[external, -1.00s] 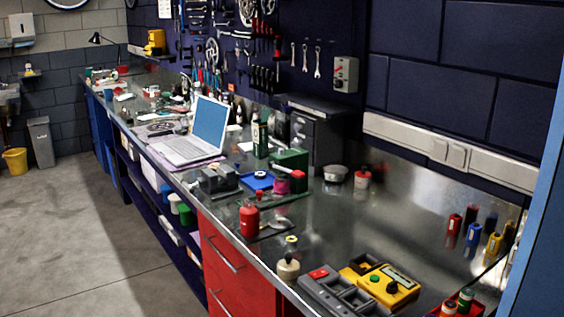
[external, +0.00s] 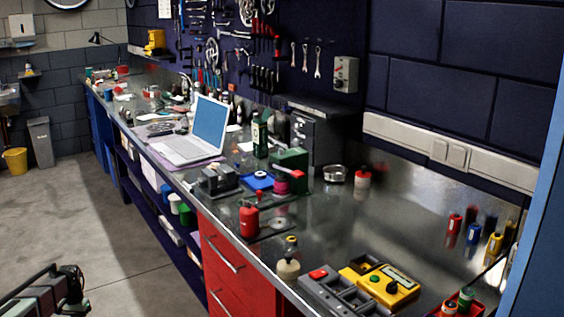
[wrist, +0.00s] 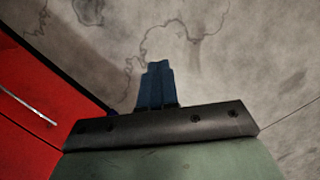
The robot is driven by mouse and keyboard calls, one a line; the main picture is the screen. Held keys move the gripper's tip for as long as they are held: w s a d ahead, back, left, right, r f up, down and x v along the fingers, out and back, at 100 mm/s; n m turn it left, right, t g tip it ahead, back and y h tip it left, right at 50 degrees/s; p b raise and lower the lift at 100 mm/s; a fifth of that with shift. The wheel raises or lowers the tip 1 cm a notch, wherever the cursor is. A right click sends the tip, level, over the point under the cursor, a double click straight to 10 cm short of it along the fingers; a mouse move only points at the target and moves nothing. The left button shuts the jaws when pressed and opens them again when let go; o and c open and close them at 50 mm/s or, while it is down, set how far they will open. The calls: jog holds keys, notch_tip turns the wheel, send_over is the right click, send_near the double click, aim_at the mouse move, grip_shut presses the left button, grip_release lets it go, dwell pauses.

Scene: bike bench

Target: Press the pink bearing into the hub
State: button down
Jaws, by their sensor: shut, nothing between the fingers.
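A small pink round piece (external: 281,187), possibly the bearing, stands at the front of a green block-shaped device (external: 291,160) on the bench in the external view. A blue tray (external: 250,183) with a small dark and pale ring-like piece (external: 260,175) lies just left of it. I cannot tell for certain which piece is the hub. My gripper (wrist: 158,66) shows in the wrist view with its blue fingers together and empty. It is over the bare concrete floor, away from the bench top. Neither the pink piece nor the tray shows in the wrist view.
The steel bench holds a red bottle (external: 249,221), a pale bottle (external: 288,268), a grey organiser (external: 335,292), a yellow meter (external: 385,287) and a laptop (external: 195,143). Red drawers (external: 228,262) front the bench; red also shows in the wrist view. Open floor lies left.

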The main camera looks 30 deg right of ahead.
jog(key=w+d+r+m+t, duration=0.1)
jog(key=w+d+r, duration=0.3)
jog(key=d+r, duration=0.15)
jog(key=w+d+r+m, duration=0.1)
jog(key=w+d+r, duration=0.2)
jog(key=d+r, duration=0.3)
jog(key=w+d+r+m+t+h, duration=0.1)
jog(key=d+r+m+t+h, duration=0.3)
jog(key=d+r, duration=2.8)
jog(key=s+d+r+m+g, duration=0.1)
jog(key=s+d+r, duration=0.7)
jog(key=s, duration=0.4)
jog(key=s+d+r+m+g, duration=0.1)
jog(key=s+d+r+m, duration=0.1)
jog(key=s+d+r, duration=0.6)
jog(key=s+d+r+m+g, duration=0.1)
jog(key=s+d+r, duration=0.7)
jog(key=s, duration=0.9)
jog(key=shift+s+d+r+m+h, duration=0.3)
jog(key=shift+r+m, duration=0.3)
jog(key=shift+r, duration=0.35)
jog(key=shift+d+f, duration=0.1)
jog(key=shift+f, duration=0.05)
